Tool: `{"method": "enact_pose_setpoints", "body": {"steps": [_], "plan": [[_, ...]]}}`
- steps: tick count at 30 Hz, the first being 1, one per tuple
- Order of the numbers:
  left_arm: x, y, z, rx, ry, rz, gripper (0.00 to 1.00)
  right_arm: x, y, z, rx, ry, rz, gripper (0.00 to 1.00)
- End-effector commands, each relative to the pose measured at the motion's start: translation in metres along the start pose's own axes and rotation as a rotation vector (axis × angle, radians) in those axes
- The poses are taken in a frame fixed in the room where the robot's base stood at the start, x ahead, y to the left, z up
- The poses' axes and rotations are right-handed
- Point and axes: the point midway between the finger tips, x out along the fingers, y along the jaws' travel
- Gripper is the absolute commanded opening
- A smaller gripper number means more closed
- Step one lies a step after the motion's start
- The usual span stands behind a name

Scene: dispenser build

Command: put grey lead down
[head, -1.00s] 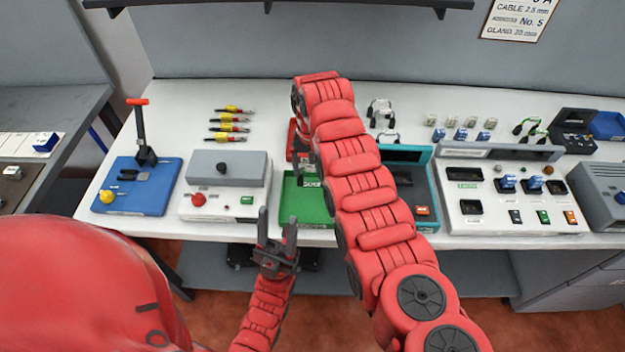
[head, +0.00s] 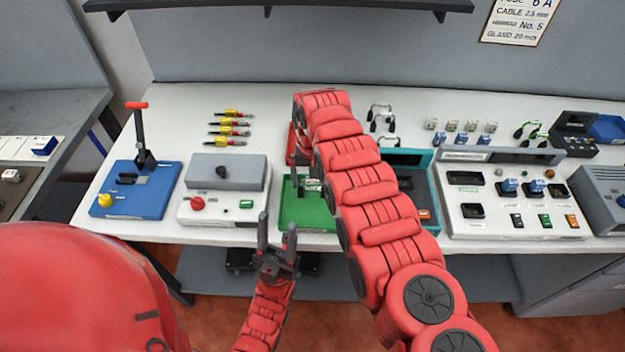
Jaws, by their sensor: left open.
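Only dark parts of my right gripper (head: 314,185) show low over the green tray (head: 294,213), beside the forearm. Its jaws are mostly hidden. I cannot make out a lead in them. A grey and black lead (head: 379,112) lies at the back of the table, right of my arm. Another dark lead end (head: 388,141) shows just in front of it.
A grey box with a red knob (head: 197,204) and a blue lever stand (head: 150,199) stand left of the green tray. A teal-framed box (head: 414,159) and a white panel (head: 509,222) stand to its right.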

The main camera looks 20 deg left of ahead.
Motion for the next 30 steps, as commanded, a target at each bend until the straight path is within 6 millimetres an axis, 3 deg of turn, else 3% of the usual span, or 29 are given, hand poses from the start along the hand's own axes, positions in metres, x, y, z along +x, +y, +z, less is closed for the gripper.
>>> {"method": "enact_pose_setpoints", "body": {"steps": [6, 12, 14, 22, 30], "plan": [[0.007, 0.000, -0.001, 0.000, 0.000, 0.000, 0.50, -0.009, 0.000, 0.000, 0.000, 0.001, -0.001, 1.00], [0.025, -0.001, -0.004, 0.000, 0.000, 0.000, 0.50, -0.041, -0.001, -0.001, -0.001, 0.004, -0.001, 1.00], [0.010, -0.001, -0.002, 0.000, 0.000, 0.000, 0.50, -0.046, -0.001, -0.002, 0.000, 0.007, -0.002, 1.00], [-0.008, 0.000, 0.002, 0.000, 0.000, 0.000, 0.50, -0.103, 0.000, -0.001, 0.000, 0.003, -0.001, 1.00], [-0.012, 0.001, 0.002, 0.000, 0.000, 0.000, 0.50, -0.122, 0.000, 0.000, 0.000, 0.000, 0.000, 1.00]]}}
